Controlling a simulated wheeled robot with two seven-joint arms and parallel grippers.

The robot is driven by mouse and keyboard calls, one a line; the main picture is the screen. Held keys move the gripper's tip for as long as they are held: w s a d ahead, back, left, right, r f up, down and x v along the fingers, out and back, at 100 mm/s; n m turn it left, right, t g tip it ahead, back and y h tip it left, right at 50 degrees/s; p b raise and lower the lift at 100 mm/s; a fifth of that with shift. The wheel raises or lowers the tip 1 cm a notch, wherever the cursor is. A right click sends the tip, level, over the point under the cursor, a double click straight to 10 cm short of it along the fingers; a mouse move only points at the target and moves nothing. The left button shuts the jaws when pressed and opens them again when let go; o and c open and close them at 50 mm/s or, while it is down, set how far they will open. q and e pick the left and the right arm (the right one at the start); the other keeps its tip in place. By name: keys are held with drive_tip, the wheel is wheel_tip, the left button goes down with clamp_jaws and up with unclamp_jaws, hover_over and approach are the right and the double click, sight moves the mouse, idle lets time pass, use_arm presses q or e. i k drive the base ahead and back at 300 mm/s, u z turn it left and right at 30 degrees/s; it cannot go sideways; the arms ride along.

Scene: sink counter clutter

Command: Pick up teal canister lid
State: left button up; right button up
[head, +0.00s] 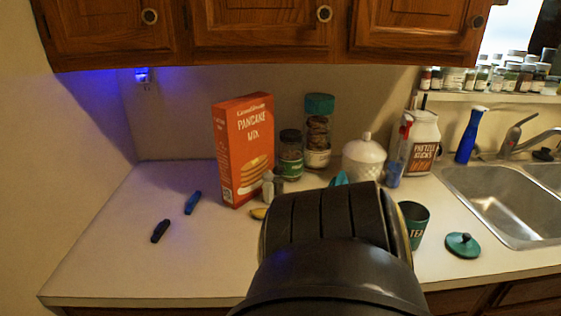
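A teal lid (462,245) with a small knob lies on the counter at the right, in front of the sink. A dark teal canister (416,230) marked "TEA" stands to its left, its top open. My dark arm link fills the bottom middle of the head view and covers the canister's left side. Neither of my gripper's fingertips shows, so I cannot tell what they touch.
An orange pancake mix box (243,150), a spice jar (290,155), a teal-topped jar (318,135), a white lidded jar (363,160) and a pretzel container (423,145) stand behind. The metal sink (505,205) is right. The left counter is mostly clear.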

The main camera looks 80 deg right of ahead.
sight(463, 244)
drive_tip(key=k, duration=2)
drive_tip(key=z, duration=1)
